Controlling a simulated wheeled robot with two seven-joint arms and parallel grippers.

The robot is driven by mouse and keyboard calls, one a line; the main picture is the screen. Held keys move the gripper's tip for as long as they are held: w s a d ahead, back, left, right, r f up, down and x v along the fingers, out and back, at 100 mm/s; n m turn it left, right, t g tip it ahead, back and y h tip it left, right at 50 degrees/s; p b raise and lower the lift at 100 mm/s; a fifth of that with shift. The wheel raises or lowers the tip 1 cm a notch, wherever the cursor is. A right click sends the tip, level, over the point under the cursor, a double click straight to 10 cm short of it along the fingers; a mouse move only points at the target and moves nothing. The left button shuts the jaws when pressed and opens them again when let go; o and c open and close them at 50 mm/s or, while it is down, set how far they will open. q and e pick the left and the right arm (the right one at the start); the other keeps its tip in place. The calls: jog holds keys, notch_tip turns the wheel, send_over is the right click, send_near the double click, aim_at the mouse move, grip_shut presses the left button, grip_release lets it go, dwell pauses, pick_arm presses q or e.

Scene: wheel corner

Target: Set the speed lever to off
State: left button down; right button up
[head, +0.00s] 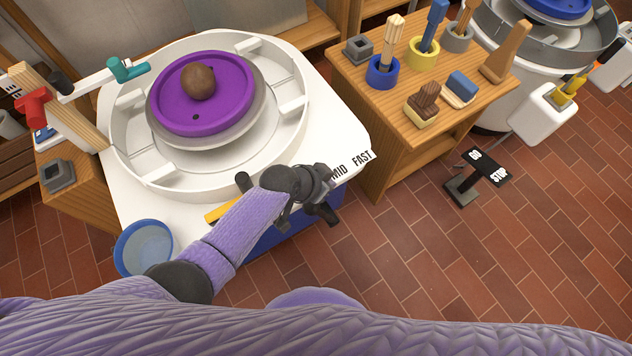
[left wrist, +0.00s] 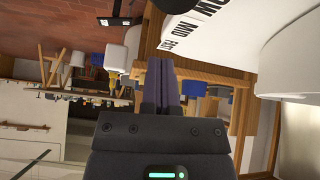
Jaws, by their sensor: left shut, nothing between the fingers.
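The wheel's white housing (head: 349,141) carries printed speed labels on its front edge. MID and FAST (head: 351,164) show in the head view; my left arm covers the part to their left. In the left wrist view, the labels (left wrist: 180,24) are at the upper right. A dark knob (head: 243,181) stands by the front edge, left of my wrist, with a yellow strip (head: 216,212) below it; I cannot tell whether these are the speed lever. My left gripper (head: 327,213) is shut and empty by the front edge, its fingers (left wrist: 161,85) together. My right gripper is out of view.
A purple disc (head: 168,112) with a brown ball (head: 198,82) sits in the wheel basin. A blue-rimmed bowl (head: 144,248) is at lower left. A wooden tool table (head: 390,125) stands to the right. A GO/STOP pedal (head: 486,167) is on the open brick floor.

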pick_arm(q)
jog(key=shift+s+a+f+b, duration=0.2)
jog(key=shift+s+a+f, duration=0.3)
jog(key=shift+f, duration=0.2)
jog(key=shift+s+a+f+b, duration=0.15)
jog(key=shift+s+a+f, duration=0.25)
jog(key=shift+f, duration=0.3)
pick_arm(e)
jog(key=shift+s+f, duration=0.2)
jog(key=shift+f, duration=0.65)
pick_arm(q)
jog(key=s+a+f, duration=0.2)
jog(key=s+a, duration=0.1)
jog(key=a, duration=0.2)
jog(key=shift+s+f, duration=0.15)
jog(key=shift+s, duration=0.25)
